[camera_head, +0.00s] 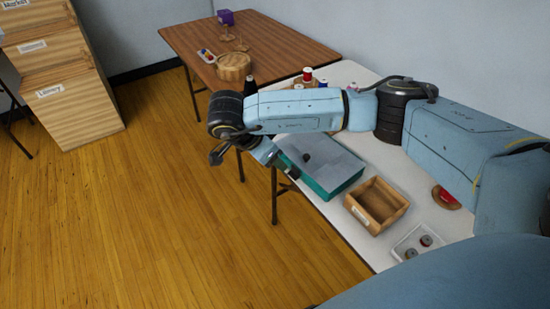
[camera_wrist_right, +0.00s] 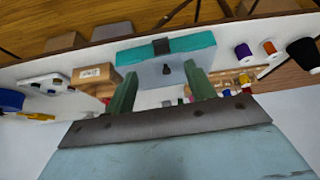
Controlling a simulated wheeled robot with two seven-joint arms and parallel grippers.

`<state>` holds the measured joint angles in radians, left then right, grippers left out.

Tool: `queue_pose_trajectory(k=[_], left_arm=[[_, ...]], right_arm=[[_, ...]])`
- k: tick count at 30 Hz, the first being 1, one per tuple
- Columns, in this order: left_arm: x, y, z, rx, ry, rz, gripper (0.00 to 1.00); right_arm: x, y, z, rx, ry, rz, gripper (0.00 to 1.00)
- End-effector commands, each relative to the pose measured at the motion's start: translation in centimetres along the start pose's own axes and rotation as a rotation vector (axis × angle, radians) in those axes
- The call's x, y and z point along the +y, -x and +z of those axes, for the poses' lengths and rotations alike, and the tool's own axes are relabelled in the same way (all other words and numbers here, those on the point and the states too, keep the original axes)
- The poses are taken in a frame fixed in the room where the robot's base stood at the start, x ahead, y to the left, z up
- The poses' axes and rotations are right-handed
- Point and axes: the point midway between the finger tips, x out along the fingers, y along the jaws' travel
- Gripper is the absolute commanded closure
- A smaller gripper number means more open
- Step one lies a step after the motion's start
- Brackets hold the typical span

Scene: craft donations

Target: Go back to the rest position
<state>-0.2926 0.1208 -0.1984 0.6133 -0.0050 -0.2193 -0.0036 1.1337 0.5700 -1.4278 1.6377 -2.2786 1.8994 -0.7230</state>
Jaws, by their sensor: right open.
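My right arm reaches in from the right of the head view, across the white table (camera_head: 335,222), and its forearm hides part of the tabletop. My right gripper (camera_wrist_right: 162,80) is open in the wrist view, its two green fingers apart with nothing held between them. In the head view the right gripper (camera_head: 289,170) is partly hidden and shows by the left edge of the teal box. The teal box (camera_head: 338,188) has a grey lid with a small dark knob; it also shows beyond the fingers in the wrist view (camera_wrist_right: 192,42). My left gripper is not in view.
A wooden crate (camera_head: 375,205) and a white tray (camera_head: 398,250) with spools stand right of the teal box. A dark cone spool (camera_head: 250,84) stands near my forearm. The brown table (camera_head: 285,48) holds a round wooden box (camera_head: 233,66). Open floor lies left.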

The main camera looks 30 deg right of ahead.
Motion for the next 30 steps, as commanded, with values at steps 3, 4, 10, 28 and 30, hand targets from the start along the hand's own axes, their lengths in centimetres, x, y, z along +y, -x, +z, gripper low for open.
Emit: queue_pose_trajectory(k=[3, 4, 10, 28, 30], left_arm=[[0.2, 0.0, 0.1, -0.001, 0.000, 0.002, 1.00], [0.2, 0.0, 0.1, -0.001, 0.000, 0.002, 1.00], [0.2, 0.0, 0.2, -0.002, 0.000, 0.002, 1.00], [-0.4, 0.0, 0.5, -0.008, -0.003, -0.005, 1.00], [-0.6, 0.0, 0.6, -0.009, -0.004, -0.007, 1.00]], right_arm=[[0.0, 0.1, 0.0, 0.000, 0.000, 0.000, 0.45], [0.0, 0.1, 0.0, 0.000, 0.000, 0.000, 0.45], [0.0, 0.0, 0.0, 0.000, 0.001, 0.000, 0.45], [3.5, -0.4, 21.6, -1.071, -0.483, 0.564, 0.45], [2.8, 0.3, 24.0, -1.273, -0.696, 0.729, 0.45]])
